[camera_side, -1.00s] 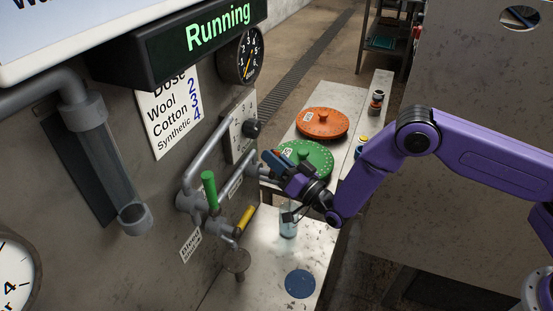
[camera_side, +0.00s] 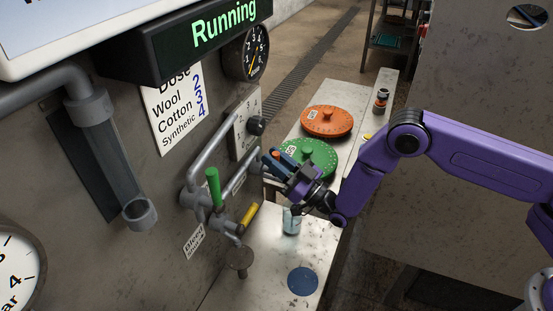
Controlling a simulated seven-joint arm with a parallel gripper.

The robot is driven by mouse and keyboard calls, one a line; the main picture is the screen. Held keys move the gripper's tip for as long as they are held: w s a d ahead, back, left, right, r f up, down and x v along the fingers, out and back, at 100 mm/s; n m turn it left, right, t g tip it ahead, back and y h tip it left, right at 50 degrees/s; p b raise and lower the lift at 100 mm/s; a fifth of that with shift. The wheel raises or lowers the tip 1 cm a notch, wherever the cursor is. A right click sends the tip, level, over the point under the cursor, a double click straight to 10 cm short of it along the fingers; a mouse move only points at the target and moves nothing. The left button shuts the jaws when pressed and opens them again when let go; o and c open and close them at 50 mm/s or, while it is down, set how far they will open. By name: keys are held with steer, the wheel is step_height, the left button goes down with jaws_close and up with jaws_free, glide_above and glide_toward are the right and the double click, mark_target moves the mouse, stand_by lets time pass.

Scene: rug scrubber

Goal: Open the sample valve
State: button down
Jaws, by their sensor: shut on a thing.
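A grey pipe runs along the panel to a valve (camera_side: 254,170) at its far end. My gripper (camera_side: 279,159) is at this valve, with its blue fingers shut on a small handle. Only the handle's orange tip (camera_side: 276,154) shows between the fingers; the rest is hidden. I cannot tell how far the handle is turned. Nearer on the same pipework are a green upright lever (camera_side: 213,188) and a yellow lever (camera_side: 250,215). My gripper is apart from both. A clear glass jar (camera_side: 291,220) stands on the bench below my gripper.
An orange lid (camera_side: 327,120) and a green lid (camera_side: 312,157) lie behind my gripper. A blue disc (camera_side: 302,281) lies on the metal bench (camera_side: 270,262). A black knob (camera_side: 256,125) and a gauge (camera_side: 253,60) are on the panel.

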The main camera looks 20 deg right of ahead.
steer(key=shift+r, duration=0.15)
steer(key=c, duration=1.1)
jaws_free()
steer(key=shift+s, duration=0.1)
steer(key=shift+v, duration=8.65)
